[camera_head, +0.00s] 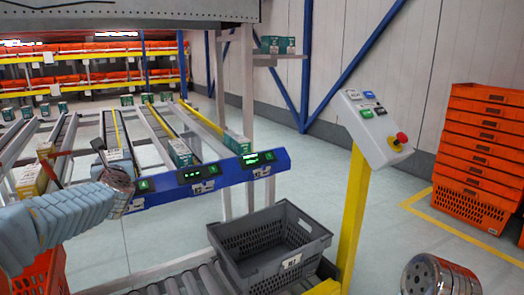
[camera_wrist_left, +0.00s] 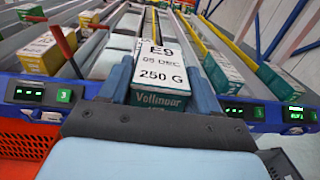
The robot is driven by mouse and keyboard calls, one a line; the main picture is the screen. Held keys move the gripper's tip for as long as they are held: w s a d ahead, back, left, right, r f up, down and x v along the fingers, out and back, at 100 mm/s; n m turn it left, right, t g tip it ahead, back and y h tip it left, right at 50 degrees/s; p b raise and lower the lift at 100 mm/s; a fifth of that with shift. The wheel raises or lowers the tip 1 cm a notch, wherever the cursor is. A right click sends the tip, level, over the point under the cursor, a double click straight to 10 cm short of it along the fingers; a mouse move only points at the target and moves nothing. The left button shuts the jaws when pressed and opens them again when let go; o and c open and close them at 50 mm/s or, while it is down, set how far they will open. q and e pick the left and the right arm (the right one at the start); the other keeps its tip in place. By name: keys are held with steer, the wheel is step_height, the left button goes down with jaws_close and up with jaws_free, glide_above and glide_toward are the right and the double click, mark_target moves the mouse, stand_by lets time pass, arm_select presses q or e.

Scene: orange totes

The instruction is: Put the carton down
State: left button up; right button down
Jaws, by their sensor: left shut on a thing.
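My left gripper (camera_wrist_left: 159,68) is shut on a carton (camera_wrist_left: 160,78) with a white top printed "E9", "250 G" and a teal front reading "Vollmoor". One finger lies on each side of it. In the head view the left gripper (camera_head: 115,158) is at the front of the sloped lane rack, by its blue front rail (camera_head: 215,178). The carton is in line with a lane between other cartons. I cannot tell whether it touches the lane. The grey crate (camera_head: 315,246) stands on rollers to the right, below the rail. My right gripper is not in view.
Green cartons (camera_head: 180,153) and yellow cartons (camera_head: 32,182) stand in neighbouring lanes. A red lever (camera_wrist_left: 65,48) rises left of the held carton. A yellow post with a control box (camera_head: 372,125) stands right of the crate. Orange totes (camera_head: 478,150) are stacked at the far right.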

arm_select(q)
steer(key=s+d+f+m+t+h, duration=0.1)
steer(key=s+d+f+h, duration=0.3)
steer(key=d+f, duration=0.5)
steer(key=s+d+f+m+t+h, duration=0.1)
steer(key=s+d+f+m+h, duration=0.3)
steer(key=d+f, duration=0.6)
step_height(320, 180, down, 8)
steer(key=shift+d+r+m, duration=0.2)
steer(key=shift+r+m, duration=0.05)
steer(key=shift+m, duration=0.05)
